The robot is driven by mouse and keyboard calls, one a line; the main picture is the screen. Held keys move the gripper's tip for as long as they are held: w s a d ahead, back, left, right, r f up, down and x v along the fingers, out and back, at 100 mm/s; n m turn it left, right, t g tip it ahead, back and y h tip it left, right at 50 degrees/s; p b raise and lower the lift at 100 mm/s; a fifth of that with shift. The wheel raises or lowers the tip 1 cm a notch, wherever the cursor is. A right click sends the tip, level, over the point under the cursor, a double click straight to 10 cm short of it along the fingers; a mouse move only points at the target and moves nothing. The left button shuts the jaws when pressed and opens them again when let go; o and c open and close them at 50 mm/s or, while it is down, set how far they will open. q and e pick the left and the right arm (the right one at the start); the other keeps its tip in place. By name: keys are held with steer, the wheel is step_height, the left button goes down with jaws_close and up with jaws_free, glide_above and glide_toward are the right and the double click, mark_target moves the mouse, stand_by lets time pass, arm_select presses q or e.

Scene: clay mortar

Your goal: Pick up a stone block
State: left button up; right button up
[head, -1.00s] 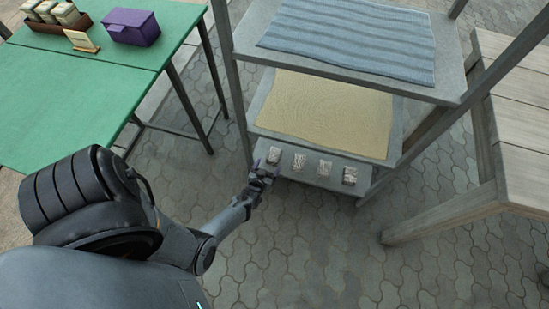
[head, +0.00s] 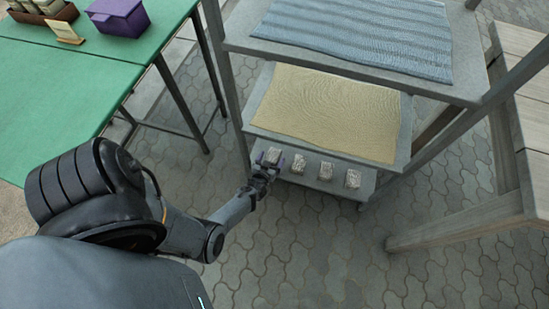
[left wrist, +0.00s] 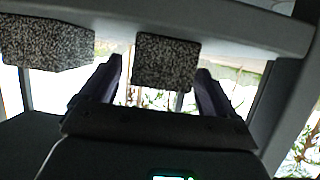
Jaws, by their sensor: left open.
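Several small speckled grey stone blocks stand in a row on the lowest shelf (head: 318,188) of a grey rack. My left gripper (head: 270,160) is open at the leftmost stone block (head: 273,154), its fingers on either side of it in the head view. In the left wrist view, this stone block (left wrist: 166,62) shows between the two open fingers, with a gap on each side. I cannot tell how deep it sits between them. A second stone block (left wrist: 45,42) is outside the fingers, at the left of that view. My right gripper is not in view.
Above the blocks are a shelf with a tan mat (head: 325,112) and a top shelf with a blue striped mat (head: 355,35). Rack posts flank the shelves. A green table (head: 60,95) with a purple box (head: 118,16) stands left, a wooden table (head: 530,130) right. The paving in front is open.

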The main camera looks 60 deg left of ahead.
mark_target(273, 153)
arm_select(q)
steer(key=shift+w+a, duration=1)
steer(key=shift+w, duration=0.15)
steer(key=shift+w+a, duration=0.2)
steer(key=shift+s+d+f, duration=0.25)
steer(key=shift+s+d, duration=0.45)
steer(key=shift+s, duration=0.05)
steer(key=c, duration=0.4)
steer(key=shift+s, duration=0.1)
steer(key=shift+c, duration=1.1)
steer(key=shift+w+a+r, duration=0.25)
steer(key=shift+w+a, duration=0.15)
steer(key=shift+w, duration=0.1)
steer(key=c, duration=0.8)
steer(key=shift+d, duration=0.1)
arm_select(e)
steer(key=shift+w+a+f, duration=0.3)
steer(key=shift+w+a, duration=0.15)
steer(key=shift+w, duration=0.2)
